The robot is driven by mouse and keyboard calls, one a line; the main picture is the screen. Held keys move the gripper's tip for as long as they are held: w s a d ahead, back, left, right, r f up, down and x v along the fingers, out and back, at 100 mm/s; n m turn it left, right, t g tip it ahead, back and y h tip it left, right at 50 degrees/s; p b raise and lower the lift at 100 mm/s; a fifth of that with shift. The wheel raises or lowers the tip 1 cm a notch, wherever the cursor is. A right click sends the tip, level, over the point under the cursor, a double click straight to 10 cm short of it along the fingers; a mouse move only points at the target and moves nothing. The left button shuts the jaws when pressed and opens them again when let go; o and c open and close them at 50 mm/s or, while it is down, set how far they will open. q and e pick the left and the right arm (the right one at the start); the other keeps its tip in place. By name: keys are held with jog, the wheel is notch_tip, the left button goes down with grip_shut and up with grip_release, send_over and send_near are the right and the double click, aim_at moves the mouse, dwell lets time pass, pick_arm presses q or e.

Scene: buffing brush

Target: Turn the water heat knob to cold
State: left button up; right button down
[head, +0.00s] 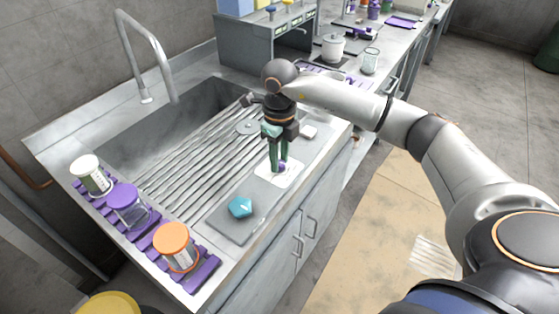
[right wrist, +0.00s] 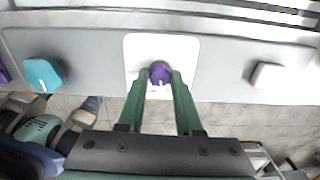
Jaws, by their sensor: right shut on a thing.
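A purple round knob (right wrist: 160,70) sits on a white square plate (right wrist: 149,44) on the front ledge of the sink. In the head view the knob (head: 282,167) is mostly hidden by the fingers. My right gripper (head: 279,168) points down there, with its green fingers (right wrist: 160,76) on either side of the knob, shut on it. A small pale mark shows on the knob's lower side in the wrist view. My left gripper is not in view.
A teal knob (head: 240,206) and a white knob (head: 308,132) flank the purple one on the ledge. The steel sink (head: 190,150) and faucet (head: 146,60) lie behind. Lidded jars, including an orange-topped one (head: 174,244), stand on a purple rack at the left.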

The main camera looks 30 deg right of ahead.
jog(key=n+b, duration=0.1)
jog(key=n, duration=0.4)
jog(key=shift+b, duration=0.35)
jog(key=shift+n, duration=0.3)
jog(key=c, duration=0.6)
grip_release()
jog(key=shift+r, duration=0.1)
notch_tip(320, 180, up, 12)
jog(key=shift+r+b, duration=0.2)
jog(key=shift+b, duration=0.15)
